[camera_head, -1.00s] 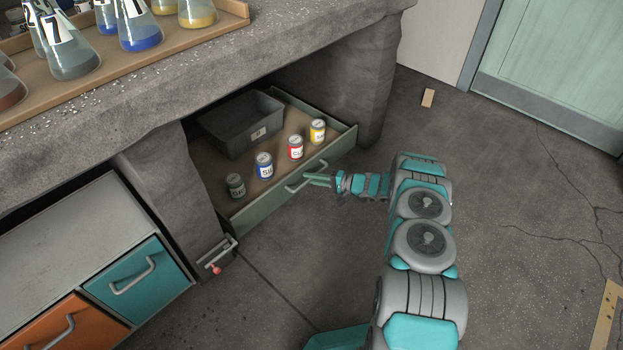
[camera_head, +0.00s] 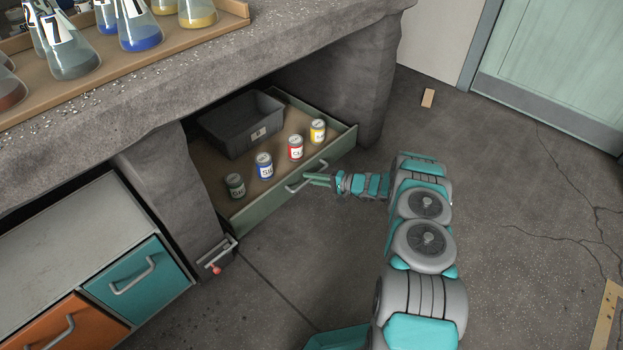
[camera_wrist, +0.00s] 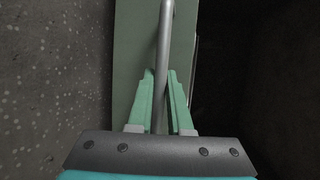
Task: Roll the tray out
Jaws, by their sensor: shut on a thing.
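The tray (camera_head: 275,205) is a drawer-like pull-out with a green front and brown floor under the concrete bench. It stands partly out from under the bench. Its grey bar handle (camera_head: 300,184) is on the front face. My gripper (camera_head: 318,180) is shut on the handle near its middle. In the wrist view, the green fingers of my gripper (camera_wrist: 161,98) lie on both sides of the handle bar (camera_wrist: 164,45), with the green tray front (camera_wrist: 128,60) behind it.
A dark grey bin (camera_head: 238,125) sits at the back of the tray. A small lever with a red knob (camera_head: 216,269) is on the bench leg at left. A cabinet with teal (camera_head: 135,280) and orange drawers stands at lower left. The floor before the tray is clear.

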